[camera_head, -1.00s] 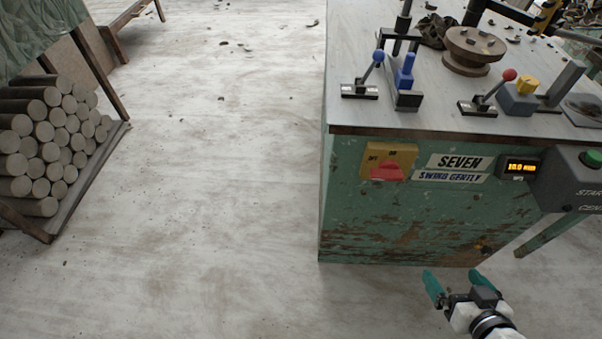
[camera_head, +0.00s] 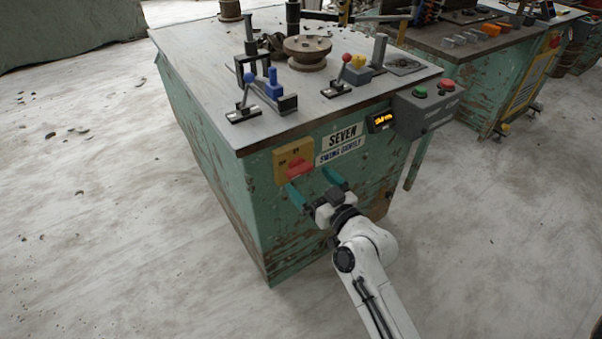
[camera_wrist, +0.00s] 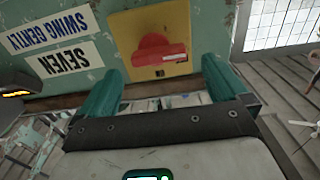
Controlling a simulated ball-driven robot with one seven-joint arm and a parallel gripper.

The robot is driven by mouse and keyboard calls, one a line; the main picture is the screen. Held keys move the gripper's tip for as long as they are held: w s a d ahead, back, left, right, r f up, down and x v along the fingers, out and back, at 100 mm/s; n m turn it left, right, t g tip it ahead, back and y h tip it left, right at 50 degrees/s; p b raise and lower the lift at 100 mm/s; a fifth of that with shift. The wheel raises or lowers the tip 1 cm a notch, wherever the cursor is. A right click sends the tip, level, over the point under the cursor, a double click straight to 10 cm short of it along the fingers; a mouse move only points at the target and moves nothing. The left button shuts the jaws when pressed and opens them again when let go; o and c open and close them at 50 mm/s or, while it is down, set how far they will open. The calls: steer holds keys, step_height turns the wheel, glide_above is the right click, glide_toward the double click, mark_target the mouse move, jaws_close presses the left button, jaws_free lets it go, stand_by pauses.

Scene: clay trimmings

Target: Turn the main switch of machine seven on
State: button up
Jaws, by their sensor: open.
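The main switch is a red knob (camera_head: 298,167) on a yellow plate (camera_head: 281,160), fixed to the green front of the machine labelled SEVEN (camera_head: 343,136). Small markings on the plate are too small to read now. My gripper (camera_head: 313,182) is open and empty just below and right of the knob in the head view. In the wrist view the red knob (camera_wrist: 160,52) shows between and beyond the two teal fingers of my gripper (camera_wrist: 161,70), its handle lying across the plate (camera_wrist: 125,25). I cannot tell whether a finger touches it.
A grey box (camera_head: 428,108) with green and red buttons juts out at the machine's right front corner. Levers, including a blue one (camera_head: 248,88), and a round turntable (camera_head: 307,50) stand on top. A second green machine (camera_head: 470,75) is behind right.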

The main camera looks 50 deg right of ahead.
mark_target(303, 172)
steer(key=shift+x, duration=2)
steer(key=shift+d, duration=0.1)
steer(key=c, duration=1)
